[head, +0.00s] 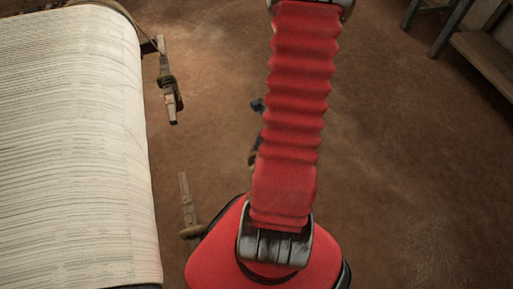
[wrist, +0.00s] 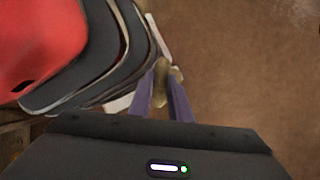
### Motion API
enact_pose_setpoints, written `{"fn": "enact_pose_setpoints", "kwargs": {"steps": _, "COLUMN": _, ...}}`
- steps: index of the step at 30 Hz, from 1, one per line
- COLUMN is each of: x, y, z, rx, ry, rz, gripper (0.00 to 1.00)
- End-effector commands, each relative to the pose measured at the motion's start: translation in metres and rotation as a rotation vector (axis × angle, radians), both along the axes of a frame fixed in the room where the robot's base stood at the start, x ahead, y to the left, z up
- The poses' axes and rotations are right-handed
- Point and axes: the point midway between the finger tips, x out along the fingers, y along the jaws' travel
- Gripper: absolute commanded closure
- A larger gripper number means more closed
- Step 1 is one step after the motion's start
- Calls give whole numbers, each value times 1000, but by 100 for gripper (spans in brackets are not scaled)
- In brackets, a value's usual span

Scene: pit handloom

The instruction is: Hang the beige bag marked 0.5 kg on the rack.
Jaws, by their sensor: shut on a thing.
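My gripper (wrist: 166,76) shows in the wrist view with two purple fingers. They are shut on a small beige thing at their tips, which looks like the beige bag (wrist: 176,73). Only a little of it shows, and no 0.5 kg marking can be read. In the head view my red arm hides most of the gripper; only small dark bits show at its left edge. I cannot make out the rack in either view.
The loom's wide roll of pale cloth or threads (head: 70,150) fills the left of the head view. Wooden fittings (head: 170,90) stick out at its right end. A wooden bench (head: 485,60) stands at the far right. The brown earth floor (head: 410,170) between is clear.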

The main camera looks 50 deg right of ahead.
Motion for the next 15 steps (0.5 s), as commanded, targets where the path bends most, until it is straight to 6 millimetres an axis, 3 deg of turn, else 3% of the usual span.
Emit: {"fn": "enact_pose_setpoints", "kwargs": {"steps": 15, "x": -15, "y": -22, "z": 3, "rx": 0, "ry": 0, "rz": 1, "gripper": 100}}
